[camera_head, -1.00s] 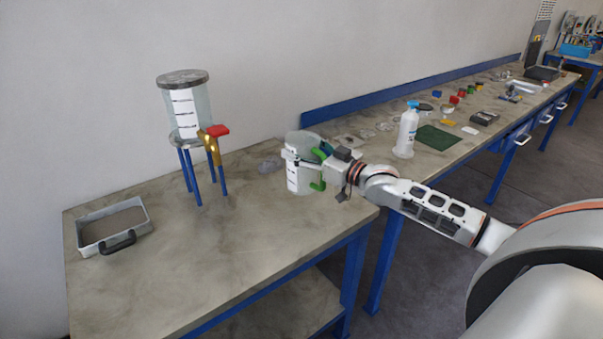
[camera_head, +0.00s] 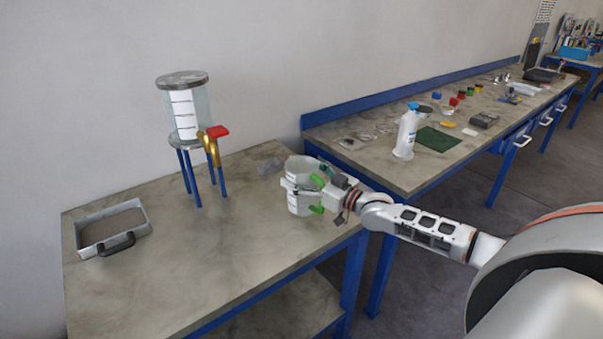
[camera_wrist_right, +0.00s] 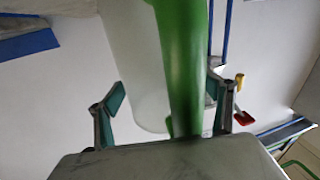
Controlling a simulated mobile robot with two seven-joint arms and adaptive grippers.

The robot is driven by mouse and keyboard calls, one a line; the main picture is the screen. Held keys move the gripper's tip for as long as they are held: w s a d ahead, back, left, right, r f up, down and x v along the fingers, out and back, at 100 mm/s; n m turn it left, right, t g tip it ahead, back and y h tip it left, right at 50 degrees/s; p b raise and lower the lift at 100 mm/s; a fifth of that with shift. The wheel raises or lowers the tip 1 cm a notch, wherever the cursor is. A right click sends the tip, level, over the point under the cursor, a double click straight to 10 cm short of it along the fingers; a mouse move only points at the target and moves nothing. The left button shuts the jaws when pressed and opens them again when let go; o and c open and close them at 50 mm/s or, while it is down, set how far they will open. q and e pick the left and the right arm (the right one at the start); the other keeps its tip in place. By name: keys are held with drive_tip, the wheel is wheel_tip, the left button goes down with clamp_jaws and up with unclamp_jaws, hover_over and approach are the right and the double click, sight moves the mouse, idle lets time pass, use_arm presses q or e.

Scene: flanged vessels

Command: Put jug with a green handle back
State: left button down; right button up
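The jug with a green handle (camera_head: 300,203) is clear with white marks. It appears to stand upright on the near table, close to its right edge. Its green handle (camera_wrist_right: 180,60) runs down the middle of the right wrist view. My right gripper (camera_head: 336,190) is at the handle side of the jug. In the wrist view its two fingers (camera_wrist_right: 165,100) are spread wide on either side of the handle, with a clear gap on the left. Part of the jug is hidden by the handle and gripper. My left gripper is not in view.
A clear vessel (camera_head: 188,112) with a brass, red-levered tap (camera_head: 215,140) stands on blue legs at the table's back. A grey tray (camera_head: 83,248) lies at the left. A white bottle (camera_head: 406,134) stands on the long bench. The table's middle (camera_head: 215,245) is clear.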

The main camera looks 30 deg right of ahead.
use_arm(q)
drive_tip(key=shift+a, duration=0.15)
use_arm(e)
drive_tip(key=shift+r, duration=0.1)
drive_tip(key=shift+s+d, duration=0.1)
drive_tip(key=shift+s, duration=0.15)
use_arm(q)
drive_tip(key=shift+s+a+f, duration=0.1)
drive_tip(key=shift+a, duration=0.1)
use_arm(e)
drive_tip(key=v, duration=1.1)
drive_tip(key=shift+s, duration=0.2)
